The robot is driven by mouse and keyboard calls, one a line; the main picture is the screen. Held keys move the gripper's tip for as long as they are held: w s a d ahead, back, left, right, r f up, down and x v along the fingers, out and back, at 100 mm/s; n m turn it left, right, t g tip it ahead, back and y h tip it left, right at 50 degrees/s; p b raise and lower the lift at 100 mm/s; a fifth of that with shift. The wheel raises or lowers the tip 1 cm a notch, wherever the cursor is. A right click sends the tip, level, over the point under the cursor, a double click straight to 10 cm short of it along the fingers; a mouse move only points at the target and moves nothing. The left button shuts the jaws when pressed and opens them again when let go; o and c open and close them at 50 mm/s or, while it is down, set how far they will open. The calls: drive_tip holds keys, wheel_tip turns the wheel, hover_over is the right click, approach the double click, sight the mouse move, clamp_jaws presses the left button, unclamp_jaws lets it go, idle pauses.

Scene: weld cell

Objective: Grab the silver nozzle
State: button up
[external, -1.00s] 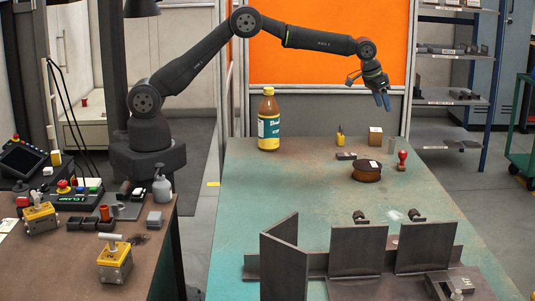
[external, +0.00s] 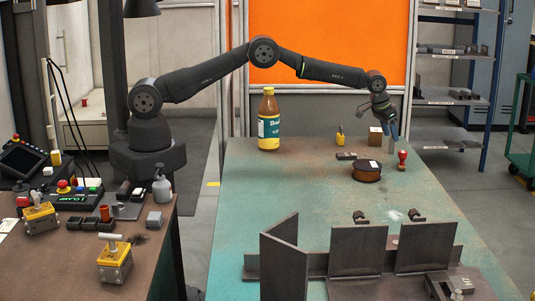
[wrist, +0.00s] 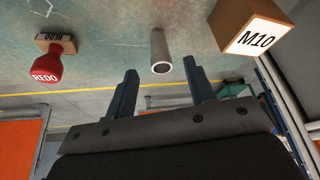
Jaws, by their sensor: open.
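The silver nozzle is a plain grey tube standing upright on the green worktable. In the external view the nozzle (external: 391,147) is near the back right, just under my fingertips and partly covered by them. In the wrist view the nozzle (wrist: 160,46) shows its dark round open end, centred between and ahead of my two blue fingers. My gripper (external: 391,127) points down and is open and empty; it also shows in the wrist view (wrist: 161,70). I see no contact between the fingers and the nozzle.
A red REDO stamp (wrist: 47,64) is on one side of the nozzle and an M10 box (wrist: 248,30) on the other. A brown round spool (external: 366,172) sits in front. A brown bottle (external: 268,120) stands left. Steel plates (external: 357,251) fill the table's front.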

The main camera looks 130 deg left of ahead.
sight(391, 138)
drive_tip(key=shift+x, duration=2.5)
drive_tip(key=shift+s+d+f, duration=0.1)
drive_tip(key=shift+s, duration=0.05)
drive_tip(key=shift+c, duration=0.4)
clamp_jaws()
